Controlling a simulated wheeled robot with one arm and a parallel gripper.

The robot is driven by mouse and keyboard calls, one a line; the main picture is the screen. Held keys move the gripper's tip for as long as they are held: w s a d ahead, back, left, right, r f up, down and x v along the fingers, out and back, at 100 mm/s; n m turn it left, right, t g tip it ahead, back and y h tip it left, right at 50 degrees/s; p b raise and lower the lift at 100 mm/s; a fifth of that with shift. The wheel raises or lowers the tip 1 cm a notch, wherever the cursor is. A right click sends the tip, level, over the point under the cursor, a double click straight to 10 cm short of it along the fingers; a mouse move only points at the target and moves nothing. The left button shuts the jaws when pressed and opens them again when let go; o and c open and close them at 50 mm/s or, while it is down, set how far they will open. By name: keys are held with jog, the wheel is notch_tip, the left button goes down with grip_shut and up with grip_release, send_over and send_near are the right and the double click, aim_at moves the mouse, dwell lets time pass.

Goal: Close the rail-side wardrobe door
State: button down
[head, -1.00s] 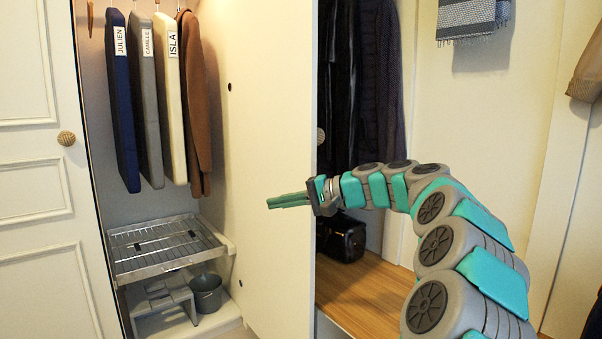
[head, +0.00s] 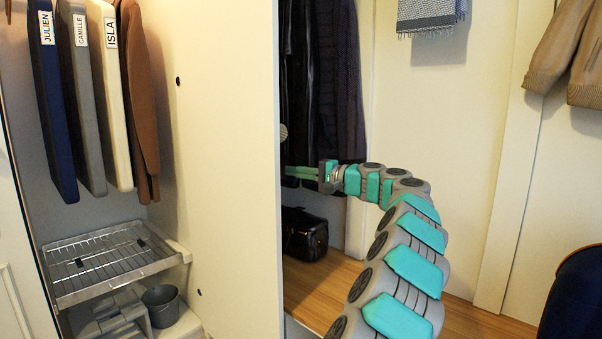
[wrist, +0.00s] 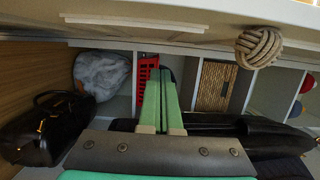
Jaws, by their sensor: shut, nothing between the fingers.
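The white wardrobe door (head: 235,170) stands open in the head view, its plain inner face towards me and its free edge near the middle. Its round woven knob (head: 283,131) peeks past that edge on the outer side. In the wrist view the knob (wrist: 258,47) hangs at upper right, beside the door's moulded outer face (wrist: 135,24). My gripper (head: 287,173) is shut and empty, at the right of the door edge and below the knob. Its green fingers (wrist: 162,85) lie together in the wrist view, apart from the knob. Whether the tips touch the door cannot be told.
Labelled garment bags (head: 95,100) and a brown coat (head: 140,100) hang inside the wardrobe, above a wire rack (head: 110,265) and a grey bucket (head: 161,304). A black bag (head: 304,234) and dark coats (head: 325,80) are beyond the door. A dark blue rounded object (head: 575,295) is at lower right.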

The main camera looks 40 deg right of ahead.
aim_at(268, 172)
jog(key=w+a, duration=0.4)
jog(key=a, duration=0.1)
jog(key=shift+w+a, duration=0.15)
jog(key=shift+a, duration=0.2)
jog(key=shift+a, duration=0.15)
dwell(0.4)
